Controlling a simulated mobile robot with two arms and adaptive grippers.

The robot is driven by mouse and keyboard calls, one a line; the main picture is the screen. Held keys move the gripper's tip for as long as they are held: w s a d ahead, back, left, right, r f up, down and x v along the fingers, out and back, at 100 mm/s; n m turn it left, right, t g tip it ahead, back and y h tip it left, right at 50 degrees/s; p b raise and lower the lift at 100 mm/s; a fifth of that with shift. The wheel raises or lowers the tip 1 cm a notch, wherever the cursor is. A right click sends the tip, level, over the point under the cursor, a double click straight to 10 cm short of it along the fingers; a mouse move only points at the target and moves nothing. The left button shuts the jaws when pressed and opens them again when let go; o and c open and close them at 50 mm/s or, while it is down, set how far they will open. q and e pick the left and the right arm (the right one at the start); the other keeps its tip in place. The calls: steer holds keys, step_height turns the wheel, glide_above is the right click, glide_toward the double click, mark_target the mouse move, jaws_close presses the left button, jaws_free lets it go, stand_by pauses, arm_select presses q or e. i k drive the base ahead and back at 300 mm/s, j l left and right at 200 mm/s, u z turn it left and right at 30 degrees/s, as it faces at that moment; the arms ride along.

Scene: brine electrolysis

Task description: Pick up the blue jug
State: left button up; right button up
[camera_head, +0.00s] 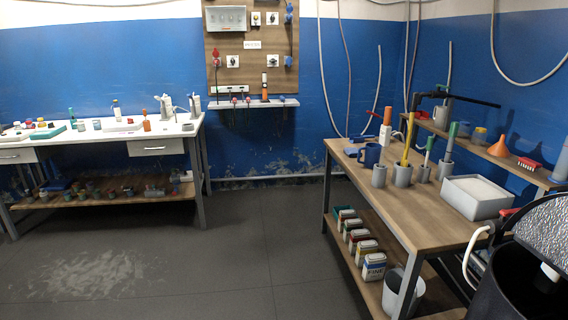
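The blue jug (371,155) stands upright near the far left corner of the wooden workbench (405,205) on the right. A flat blue item (349,151) lies just left of it. A grey cup (379,175) stands close in front of the jug and may hide a little of its lower part. Neither of my grippers shows in the head view.
Behind the jug stands an orange-and-white bottle (386,130). Right of it are grey holders with upright rods and a grey basin (476,197). A black drum-like object (535,265) fills the lower right corner. The dark floor (240,260) left of the workbench is clear.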

mark_target(372, 151)
steer(key=i+z, duration=0.2)
steer(key=i, duration=0.3)
steer(key=i+j+z, duration=0.15)
steer(key=i, duration=0.35)
steer(key=i+j+z, duration=0.2)
steer(key=i, duration=0.3)
steer(key=i+j+z, duration=0.2)
steer(key=i+j, duration=0.15)
steer(key=i, duration=0.15)
